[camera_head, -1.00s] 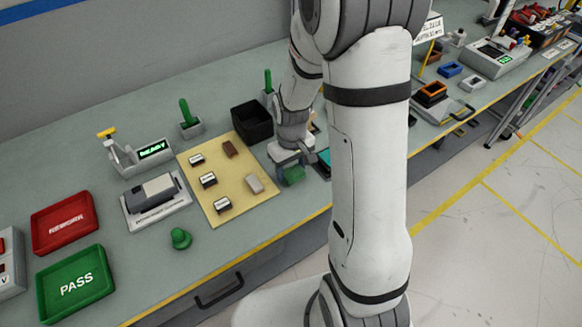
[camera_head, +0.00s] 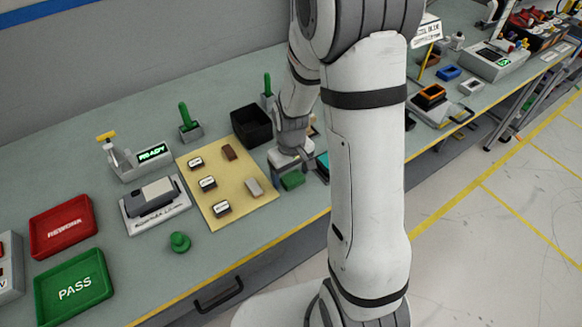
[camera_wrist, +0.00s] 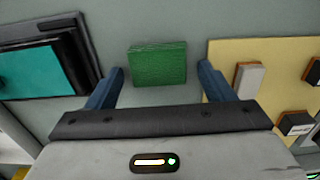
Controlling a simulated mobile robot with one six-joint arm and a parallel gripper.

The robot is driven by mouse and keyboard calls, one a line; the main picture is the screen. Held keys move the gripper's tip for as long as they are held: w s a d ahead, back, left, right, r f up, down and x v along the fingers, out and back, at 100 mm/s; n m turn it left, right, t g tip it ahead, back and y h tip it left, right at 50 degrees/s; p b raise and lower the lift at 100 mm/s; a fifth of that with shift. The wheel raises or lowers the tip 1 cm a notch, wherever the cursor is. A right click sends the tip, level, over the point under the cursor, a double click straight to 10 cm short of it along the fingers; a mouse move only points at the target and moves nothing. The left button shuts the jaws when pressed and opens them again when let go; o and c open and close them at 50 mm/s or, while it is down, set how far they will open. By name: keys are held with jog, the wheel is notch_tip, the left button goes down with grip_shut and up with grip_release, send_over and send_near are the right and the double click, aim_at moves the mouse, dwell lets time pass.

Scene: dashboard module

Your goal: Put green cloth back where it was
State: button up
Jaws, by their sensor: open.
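The green cloth (camera_head: 292,181) is a small folded block lying on the bench top, just right of the tan mat. In the wrist view the cloth (camera_wrist: 158,64) lies flat between the lines of my two blue fingers and a little beyond their tips. My gripper (camera_wrist: 163,78) is open and empty, with one finger on each side and apart from the cloth. In the head view my gripper (camera_head: 291,171) is directly above the cloth, and my arm hides part of the area to its right.
The tan mat (camera_head: 229,207) with several small blocks is close on the left. A teal-screened device (camera_wrist: 42,70) is close on the other side. A black bin (camera_head: 251,124) stands behind. Green PASS (camera_head: 75,287) and red REWORK (camera_head: 62,226) trays are far left.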

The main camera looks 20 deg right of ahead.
aim_at(291, 176)
notch_tip(291, 176, up, 11)
jog(key=s+r+m+t, duration=0.3)
jog(key=s+r, duration=0.6)
jog(key=s, duration=0.6)
jog(key=shift+d+r+m, duration=0.3)
jog(key=shift+r, duration=0.1)
jog(key=shift+c, duration=0.5)
